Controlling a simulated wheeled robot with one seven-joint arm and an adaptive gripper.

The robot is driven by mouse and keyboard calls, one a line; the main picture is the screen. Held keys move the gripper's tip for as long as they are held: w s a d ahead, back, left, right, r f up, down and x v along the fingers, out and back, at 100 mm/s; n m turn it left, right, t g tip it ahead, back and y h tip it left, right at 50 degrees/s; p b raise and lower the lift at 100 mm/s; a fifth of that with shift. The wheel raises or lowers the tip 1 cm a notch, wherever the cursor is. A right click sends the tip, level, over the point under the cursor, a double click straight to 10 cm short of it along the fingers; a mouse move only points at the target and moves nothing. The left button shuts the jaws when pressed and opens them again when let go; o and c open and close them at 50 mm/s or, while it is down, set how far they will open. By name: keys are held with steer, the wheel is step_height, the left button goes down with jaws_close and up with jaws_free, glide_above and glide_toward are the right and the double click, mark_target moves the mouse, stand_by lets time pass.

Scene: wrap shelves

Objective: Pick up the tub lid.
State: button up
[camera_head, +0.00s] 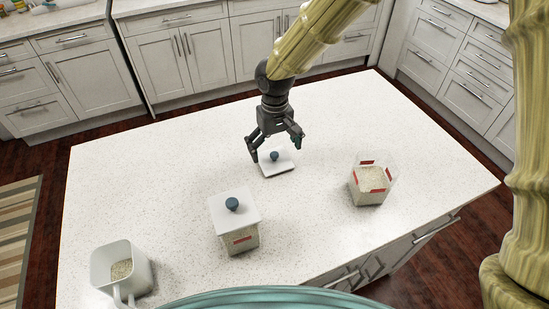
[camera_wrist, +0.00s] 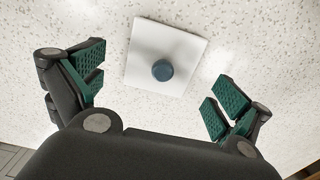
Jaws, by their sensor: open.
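The tub lid (camera_head: 284,168) is a flat white square with a round dark blue knob (camera_head: 274,155). It lies on the speckled white counter. In the wrist view the lid (camera_wrist: 150,45) is ahead of my gripper, with its knob (camera_wrist: 162,70) near the middle, between the lines of the two fingers. My gripper (camera_head: 275,147) is open and empty, with green finger pads on both sides in the wrist view (camera_wrist: 155,95). In the head view it points down over the lid. I cannot tell whether the fingers touch the lid.
A tub with a similar knobbed lid on it (camera_head: 246,238) stands at the front middle. An open clear tub with grain and red labels (camera_head: 369,188) stands to the right. A white handled container with grain (camera_head: 105,270) is at the front left. The counter (camera_head: 150,170) is otherwise clear.

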mark_target(275, 156)
steer(key=shift+w+f, duration=0.1)
steer(key=shift+f, duration=0.2)
steer(key=shift+s+f+p, duration=0.2)
steer(key=shift+f+p, duration=0.1)
steer(key=shift+p, duration=0.05)
steer(key=shift+s+f, duration=0.35)
steer(key=shift+s, duration=0.3)
steer(key=shift+f, duration=0.3)
steer(key=shift+w+f, duration=0.5)
steer(key=shift+w, duration=0.05)
steer(key=shift+s+r, duration=0.25)
steer(key=c, duration=0.9)
steer(key=shift+s, duration=0.1)
steer(key=shift+c, duration=0.2)
